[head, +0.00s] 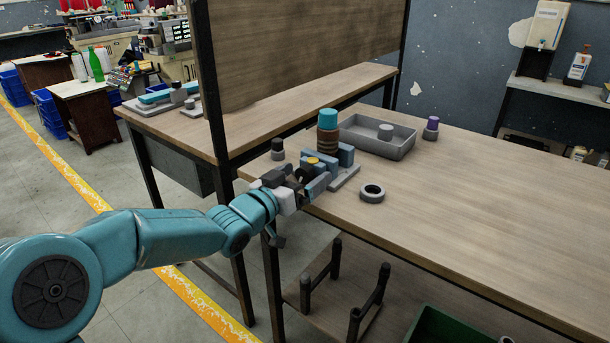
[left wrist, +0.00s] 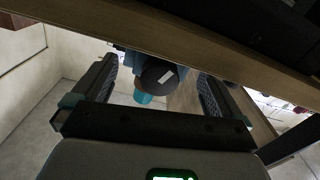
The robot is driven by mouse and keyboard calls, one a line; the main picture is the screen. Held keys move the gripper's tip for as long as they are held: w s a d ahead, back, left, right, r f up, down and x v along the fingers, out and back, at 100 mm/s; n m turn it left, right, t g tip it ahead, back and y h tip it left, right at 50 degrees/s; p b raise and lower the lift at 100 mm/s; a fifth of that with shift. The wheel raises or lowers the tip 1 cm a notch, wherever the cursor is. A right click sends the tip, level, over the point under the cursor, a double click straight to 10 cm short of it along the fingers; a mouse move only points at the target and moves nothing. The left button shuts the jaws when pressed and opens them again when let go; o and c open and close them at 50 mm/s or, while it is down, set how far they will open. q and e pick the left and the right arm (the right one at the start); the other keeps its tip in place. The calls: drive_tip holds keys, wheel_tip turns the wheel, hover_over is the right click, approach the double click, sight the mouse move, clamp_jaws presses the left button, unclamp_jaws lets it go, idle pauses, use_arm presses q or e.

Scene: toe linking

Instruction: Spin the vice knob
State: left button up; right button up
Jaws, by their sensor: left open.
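The blue-grey vice (head: 346,155) stands on its grey base near the left corner of the wooden table. A brown banded cylinder with a teal top (head: 328,121) stands upright at its jaws. My left gripper (head: 300,178) is at the table's near edge, at the front of the vice. In the left wrist view the vice knob (left wrist: 160,76) is a dark round end with a white mark. It sits between the two open fingers of the left gripper (left wrist: 157,84), with a gap visible on each side. In the head view the gripper mostly hides the knob. My right gripper is not seen.
A grey tray (head: 378,143) with a small grey-white part stands behind the vice. A dark ring (head: 372,193) lies to its right. A purple-topped part (head: 431,127) and a small grey part (head: 277,149) stand nearby. The table's right side is clear.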

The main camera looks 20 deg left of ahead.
sight(302, 177)
use_arm(q)
drive_tip(key=shift+b+v, duration=0.6)
drive_tip(key=shift+v, duration=1.9)
